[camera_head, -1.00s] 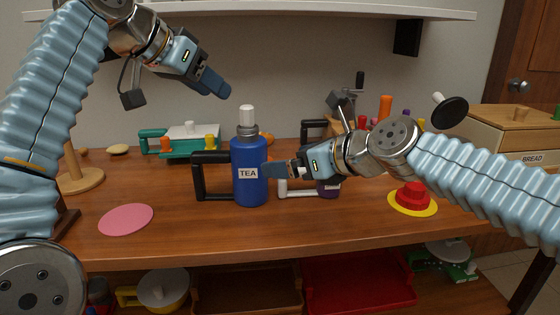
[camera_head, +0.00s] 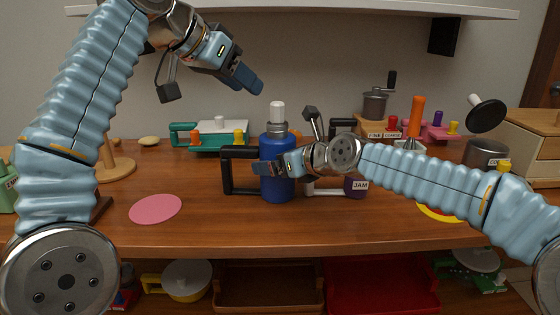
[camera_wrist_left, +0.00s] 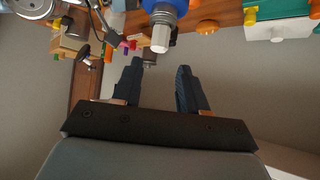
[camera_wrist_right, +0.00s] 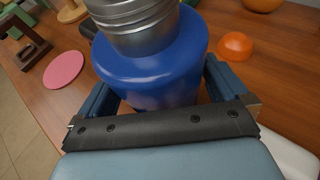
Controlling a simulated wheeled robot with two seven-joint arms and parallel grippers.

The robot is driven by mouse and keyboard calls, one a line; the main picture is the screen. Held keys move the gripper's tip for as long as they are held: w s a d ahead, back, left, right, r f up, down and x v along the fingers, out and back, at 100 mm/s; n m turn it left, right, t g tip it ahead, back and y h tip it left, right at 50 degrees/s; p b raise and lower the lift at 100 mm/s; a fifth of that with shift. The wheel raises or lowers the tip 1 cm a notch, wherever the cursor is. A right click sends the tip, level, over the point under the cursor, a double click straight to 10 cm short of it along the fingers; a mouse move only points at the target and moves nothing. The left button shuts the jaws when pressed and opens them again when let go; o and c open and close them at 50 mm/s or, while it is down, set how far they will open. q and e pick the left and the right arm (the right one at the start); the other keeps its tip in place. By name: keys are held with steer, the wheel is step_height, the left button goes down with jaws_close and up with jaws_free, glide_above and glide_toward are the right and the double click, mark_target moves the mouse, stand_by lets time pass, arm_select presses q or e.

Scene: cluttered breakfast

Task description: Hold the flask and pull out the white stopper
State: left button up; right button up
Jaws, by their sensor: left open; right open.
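The blue flask (camera_head: 277,187) stands upright on the wooden table, with a black handle (camera_head: 228,172) on its left. Its white stopper (camera_head: 277,111) sits in the grey metal neck (camera_head: 277,129). My right gripper (camera_head: 268,168) is at the flask's body. In the right wrist view its open fingers lie on either side of the blue body (camera_wrist_right: 155,75); contact is unclear, and the stopper is out of that frame. My left gripper (camera_head: 252,82) is open and empty, above and left of the stopper. In the left wrist view the stopper (camera_wrist_left: 161,39) shows just beyond the fingertips.
A teal-and-white box (camera_head: 215,134) is behind left. A pink disc (camera_head: 155,208) lies front left, with bare table around it. A shelf (camera_head: 320,12) runs above.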

steer(key=c, duration=1.2)
arm_select(q)
steer(key=shift+o, duration=1.2)
arm_select(e)
steer(key=shift+o, duration=0.2)
arm_select(q)
steer(key=shift+o, duration=0.5)
steer(key=shift+w+d+f, duration=0.1)
steer(key=shift+f, duration=0.15)
steer(key=m+g+h, duration=0.2)
steer(key=m+h, duration=0.4)
steer(key=h, duration=0.4)
glide_toward(271, 113)
steer(key=x, duration=1.1)
steer(key=shift+w+d, duration=0.2)
steer(key=shift+w, duration=0.05)
